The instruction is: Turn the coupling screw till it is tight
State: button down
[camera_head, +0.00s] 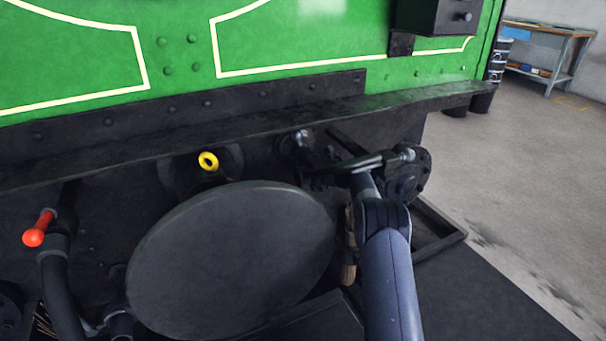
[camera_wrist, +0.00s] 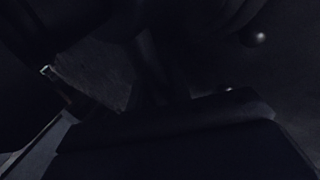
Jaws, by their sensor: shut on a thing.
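The coupling screw (camera_head: 405,154) is a dark metal part with a pale rounded end, under the dark beam of the green tram, right of the round buffer. My gripper (camera_head: 362,166) reaches up to it from below and is shut on it. The gripper and my wrist hide much of the screw, and dark metal against dark metal makes its outline hard to follow. The wrist view is very dark. A small shiny rounded end (camera_wrist: 259,38) shows there at upper right. I cannot tell there exactly where the jaws touch.
A large round buffer (camera_head: 235,255) stands close left of my arm. Above it is a yellow ring (camera_head: 208,161); far left is a red-handled tap (camera_head: 37,232). The beam (camera_head: 250,125) overhangs my gripper. A brush-like thing (camera_head: 349,262) hangs beside my arm.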

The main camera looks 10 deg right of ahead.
jog(key=shift+d+f, duration=0.15)
jog(key=shift+f, duration=0.1)
dwell(0.4)
jog(key=c, duration=1.3)
grip_release()
jog(key=shift+r, duration=0.1)
jog(key=shift+r, duration=0.1)
jog(key=shift+s+a+b, duration=0.1)
jog(key=shift+a+b, duration=0.15)
jog(key=shift+b, duration=0.3)
